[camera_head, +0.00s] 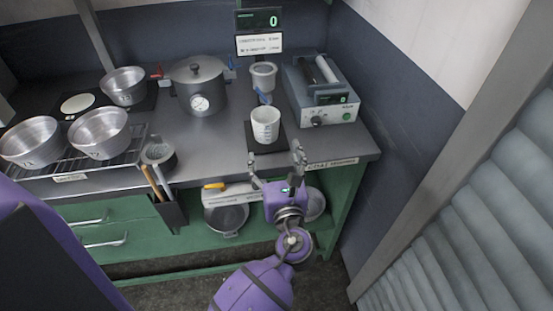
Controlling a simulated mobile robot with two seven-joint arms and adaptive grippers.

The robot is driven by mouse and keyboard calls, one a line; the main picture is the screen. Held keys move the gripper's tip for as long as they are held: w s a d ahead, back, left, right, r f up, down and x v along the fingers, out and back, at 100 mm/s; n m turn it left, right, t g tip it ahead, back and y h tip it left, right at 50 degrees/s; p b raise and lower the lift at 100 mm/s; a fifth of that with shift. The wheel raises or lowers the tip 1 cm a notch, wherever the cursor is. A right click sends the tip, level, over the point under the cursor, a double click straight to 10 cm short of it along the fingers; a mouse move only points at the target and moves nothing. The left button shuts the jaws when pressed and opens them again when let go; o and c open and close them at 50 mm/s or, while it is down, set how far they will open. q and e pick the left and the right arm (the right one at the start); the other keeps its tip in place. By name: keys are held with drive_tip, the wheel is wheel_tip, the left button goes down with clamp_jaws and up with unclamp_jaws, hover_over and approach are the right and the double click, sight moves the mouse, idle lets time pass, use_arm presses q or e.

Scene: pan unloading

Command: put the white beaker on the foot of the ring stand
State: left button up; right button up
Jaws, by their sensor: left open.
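The white beaker (265,123) stands upright on a dark flat plate (281,142) near the front of the bench. The plate looks like the foot of the ring stand; the stand's rod cannot be made out clearly. A grey cup-like vessel (263,76) with a blue-handled tap is just behind and above the beaker. My left gripper (275,155) is open and empty at the bench's front edge. Its two fingers are spread apart just on the near side of the beaker, and I see no contact. My right gripper is not in view.
A lidded pot with a gauge (204,98) stands left of the beaker. A grey device (325,95) stands to its right. Metal bowls (100,133) sit on a wire rack at left. A small container (159,154) is near the front edge. A wall closes the right side.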

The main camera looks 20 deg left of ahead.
use_arm(q)
drive_tip(key=shift+s+d, duration=0.15)
drive_tip(key=shift+s, duration=0.1)
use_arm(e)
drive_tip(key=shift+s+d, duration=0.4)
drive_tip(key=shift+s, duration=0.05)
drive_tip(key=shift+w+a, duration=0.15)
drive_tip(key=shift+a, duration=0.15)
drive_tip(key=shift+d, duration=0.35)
use_arm(q)
drive_tip(key=shift+c, duration=0.4)
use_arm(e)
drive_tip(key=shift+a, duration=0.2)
